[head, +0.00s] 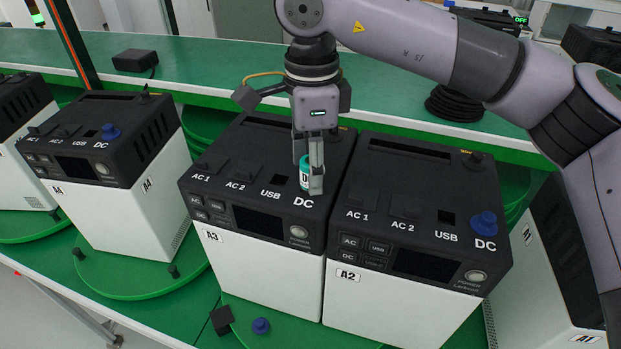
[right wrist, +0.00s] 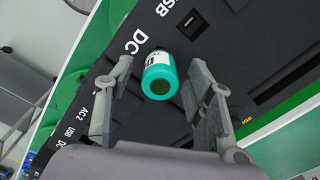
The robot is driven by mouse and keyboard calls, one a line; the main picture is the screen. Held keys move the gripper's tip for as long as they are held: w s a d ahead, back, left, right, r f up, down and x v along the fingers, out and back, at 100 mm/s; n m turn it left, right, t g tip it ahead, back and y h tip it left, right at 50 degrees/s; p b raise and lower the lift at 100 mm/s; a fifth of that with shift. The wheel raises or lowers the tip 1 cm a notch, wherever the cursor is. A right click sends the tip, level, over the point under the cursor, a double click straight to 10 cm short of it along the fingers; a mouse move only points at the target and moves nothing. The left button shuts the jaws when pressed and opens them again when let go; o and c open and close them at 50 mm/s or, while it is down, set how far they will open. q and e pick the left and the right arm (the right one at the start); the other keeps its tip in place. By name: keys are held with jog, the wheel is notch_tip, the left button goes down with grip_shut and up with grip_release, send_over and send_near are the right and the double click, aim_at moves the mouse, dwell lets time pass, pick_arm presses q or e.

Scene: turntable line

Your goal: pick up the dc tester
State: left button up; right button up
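The DC tester is a small teal cylinder (head: 304,172) with a white label. It stands at the DC port on top of the A3 power station (head: 262,262). It also shows in the right wrist view (right wrist: 161,77), with its round teal end toward the camera. My right gripper (head: 312,178) points down at it and partly hides it in the head view. In the right wrist view the right gripper's fingers (right wrist: 160,80) are spread, one on each side of the tester, with gaps on both sides. My left gripper is in neither view.
The A2 station (head: 385,309) stands close on the right, with a blue plug (head: 484,223) at its DC port. The A4 station (head: 130,215) is on the left. A loose blue plug (head: 261,326) and black block (head: 222,319) lie in front of A3.

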grip_shut()
dwell(0.4)
jog(key=shift+r, duration=0.1)
